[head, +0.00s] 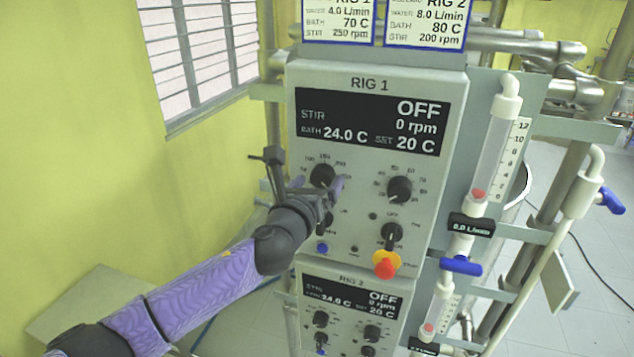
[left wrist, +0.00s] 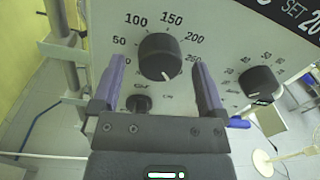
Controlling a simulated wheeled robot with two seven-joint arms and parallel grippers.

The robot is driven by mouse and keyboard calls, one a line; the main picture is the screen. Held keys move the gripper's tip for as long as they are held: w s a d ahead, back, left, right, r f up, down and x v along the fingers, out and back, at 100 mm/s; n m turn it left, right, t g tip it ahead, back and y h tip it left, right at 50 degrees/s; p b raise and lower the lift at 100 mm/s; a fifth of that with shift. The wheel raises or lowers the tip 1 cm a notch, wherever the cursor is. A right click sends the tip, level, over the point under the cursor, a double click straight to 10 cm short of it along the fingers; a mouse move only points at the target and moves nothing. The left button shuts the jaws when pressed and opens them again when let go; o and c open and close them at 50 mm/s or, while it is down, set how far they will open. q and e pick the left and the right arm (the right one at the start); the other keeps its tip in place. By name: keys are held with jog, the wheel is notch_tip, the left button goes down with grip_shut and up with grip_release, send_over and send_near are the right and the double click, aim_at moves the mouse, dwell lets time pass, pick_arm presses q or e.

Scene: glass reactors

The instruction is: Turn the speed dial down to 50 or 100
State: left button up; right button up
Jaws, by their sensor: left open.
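The speed dial is a black round knob (head: 322,176) on the RIG 1 panel, under the display (head: 372,122) reading STIR OFF and 0 rpm. In the left wrist view the dial (left wrist: 160,55) has marks 50, 100, 150 and 200 around it. Its white pointer line is at the lower right, below the 200 mark. My left gripper (head: 318,186) is open in front of the panel. In the left wrist view its purple fingers (left wrist: 158,72) stand on either side of the dial, with gaps visible. I cannot tell how far the fingertips are from the panel.
A second knob (head: 399,189) sits right of the dial. A red and yellow stop button (head: 385,264) and a blue button (head: 322,248) are below. A flowmeter tube (head: 492,150) with a blue valve (head: 461,266) stands at the right.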

pick_arm(q)
jog(key=shift+w, duration=0.15)
jog(key=shift+c, duration=1)
grip_shut()
jog(key=shift+n, duration=0.3)
